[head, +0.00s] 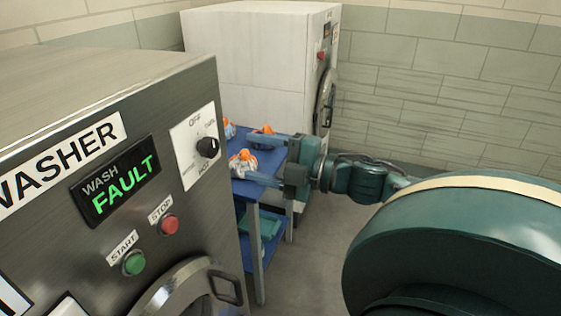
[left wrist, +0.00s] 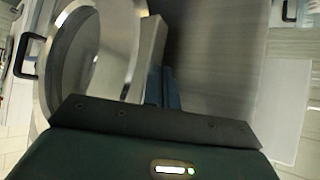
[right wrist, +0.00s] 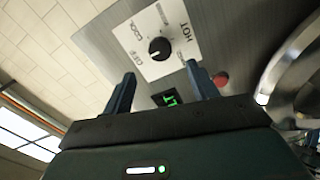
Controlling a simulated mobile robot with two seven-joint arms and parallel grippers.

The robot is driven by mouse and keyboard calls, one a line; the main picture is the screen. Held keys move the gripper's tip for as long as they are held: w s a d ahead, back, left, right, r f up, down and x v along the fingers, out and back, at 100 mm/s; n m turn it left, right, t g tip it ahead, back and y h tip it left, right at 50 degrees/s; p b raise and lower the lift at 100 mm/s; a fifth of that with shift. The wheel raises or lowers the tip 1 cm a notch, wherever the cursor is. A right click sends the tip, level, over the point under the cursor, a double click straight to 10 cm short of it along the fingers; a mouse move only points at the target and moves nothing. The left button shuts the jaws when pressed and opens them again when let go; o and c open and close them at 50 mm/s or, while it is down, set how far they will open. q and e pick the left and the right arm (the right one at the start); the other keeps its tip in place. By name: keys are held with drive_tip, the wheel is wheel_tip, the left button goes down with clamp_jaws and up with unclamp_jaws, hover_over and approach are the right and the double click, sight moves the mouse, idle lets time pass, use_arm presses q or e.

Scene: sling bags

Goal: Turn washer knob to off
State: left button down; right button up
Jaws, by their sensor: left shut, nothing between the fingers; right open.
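The washer (head: 110,90) is a brushed-metal machine at the left of the head view. Its black round knob (head: 207,147) stands on a white label plate (head: 186,165). The knob also shows in the right wrist view (right wrist: 160,48), with HOT and other words around it; its pointer direction is too small to tell. My right gripper (head: 250,159) is open and empty, right of the knob and apart from it. In the right wrist view its fingers (right wrist: 161,82) point toward the plate, the knob beyond the tips. My left gripper (left wrist: 163,72) is shut and empty, close to the washer front.
The display (head: 117,182) reads WASH FAULT. Green start (head: 134,263) and red stop (head: 169,225) buttons and a round door (head: 170,295) sit below.

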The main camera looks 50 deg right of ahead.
drive_tip(key=v, duration=0.4)
idle(0.7)
